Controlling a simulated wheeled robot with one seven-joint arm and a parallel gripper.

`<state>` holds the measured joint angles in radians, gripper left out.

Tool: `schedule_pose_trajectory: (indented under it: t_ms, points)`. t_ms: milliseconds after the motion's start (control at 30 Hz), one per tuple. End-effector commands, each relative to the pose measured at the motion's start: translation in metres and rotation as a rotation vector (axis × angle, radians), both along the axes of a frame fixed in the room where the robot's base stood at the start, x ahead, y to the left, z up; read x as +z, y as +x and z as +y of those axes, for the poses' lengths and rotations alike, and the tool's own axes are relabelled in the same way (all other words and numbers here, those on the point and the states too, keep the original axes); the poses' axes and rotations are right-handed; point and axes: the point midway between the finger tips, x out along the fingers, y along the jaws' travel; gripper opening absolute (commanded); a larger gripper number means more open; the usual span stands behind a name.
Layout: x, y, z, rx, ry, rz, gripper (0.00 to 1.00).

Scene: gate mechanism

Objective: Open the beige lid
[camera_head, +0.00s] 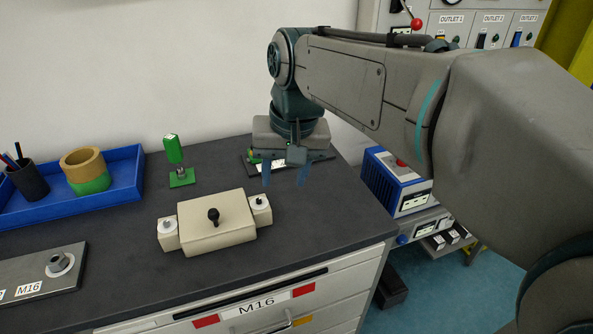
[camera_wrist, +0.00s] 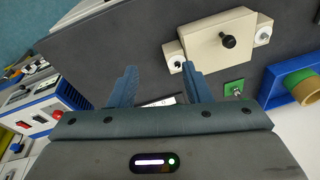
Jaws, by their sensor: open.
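The beige lid (camera_head: 222,229) lies flat and closed on a beige box on the dark bench, with a black knob (camera_head: 213,216) standing up from its middle. Two small beige side blocks with light round tops flank it. The lid (camera_wrist: 212,45) and its black knob (camera_wrist: 228,41) also show in the wrist view, beyond my fingers. My gripper (camera_head: 285,176) hangs over the back right of the bench, apart from the lid and to its right. Its two blue fingers (camera_wrist: 158,85) are spread with nothing between them.
A blue tray (camera_head: 120,190) with a pen cup and rings is at the left. A grey plate labelled M16 (camera_head: 40,277) lies front left. Bare bench lies between lid and gripper.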

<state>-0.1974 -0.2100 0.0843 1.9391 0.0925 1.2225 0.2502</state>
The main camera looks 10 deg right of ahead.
Motion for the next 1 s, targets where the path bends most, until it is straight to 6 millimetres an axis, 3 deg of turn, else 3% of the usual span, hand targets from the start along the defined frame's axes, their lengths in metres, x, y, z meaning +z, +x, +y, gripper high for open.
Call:
schedule_pose_trajectory:
  t_ms: [200, 667, 767, 1000]
  points:
    - [-0.007, -0.011, -0.019, -0.007, -0.014, -0.026, 0.44]
    - [-0.011, -0.014, -0.024, -0.008, -0.019, -0.033, 0.44]
    - [-0.019, -0.022, -0.037, -0.016, -0.03, -0.046, 0.44]
    - [-0.065, -0.068, -0.091, -0.027, -0.084, -0.112, 0.44]
